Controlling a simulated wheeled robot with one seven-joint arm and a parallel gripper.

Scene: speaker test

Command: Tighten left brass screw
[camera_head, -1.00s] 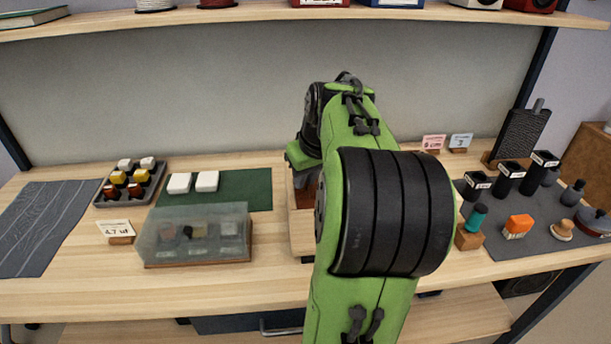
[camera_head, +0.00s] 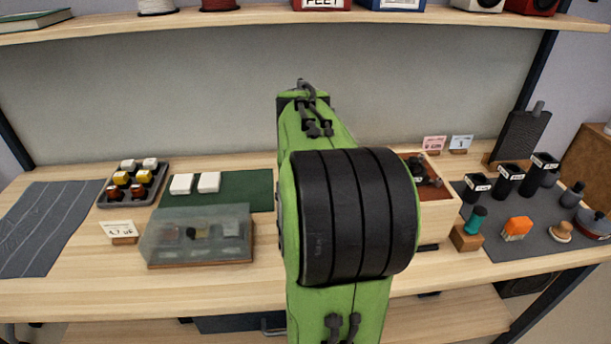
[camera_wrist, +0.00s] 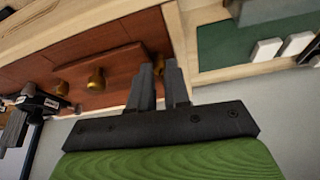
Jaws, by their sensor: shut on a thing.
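In the wrist view my gripper (camera_wrist: 160,72) has its two dark fingers around a small brass piece (camera_wrist: 160,62) that shows between the tips, at the end of a red-brown wooden strip nearest the green mat. This is the left brass screw; most of it is hidden by the fingers. Two other brass screws, a middle one (camera_wrist: 97,80) and a farther one (camera_wrist: 60,87), stand on the red-brown panel (camera_wrist: 30,75) inside the pale wooden speaker box (camera_wrist: 178,35). In the head view the box (camera_head: 436,215) shows only at its right side; my arm hides the gripper and screws.
A green mat (camera_head: 240,190) with white blocks (camera_head: 209,182) lies left of my arm, beside a clear-lidded case (camera_head: 200,240). A tray of capped parts (camera_head: 118,197) is farther left.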

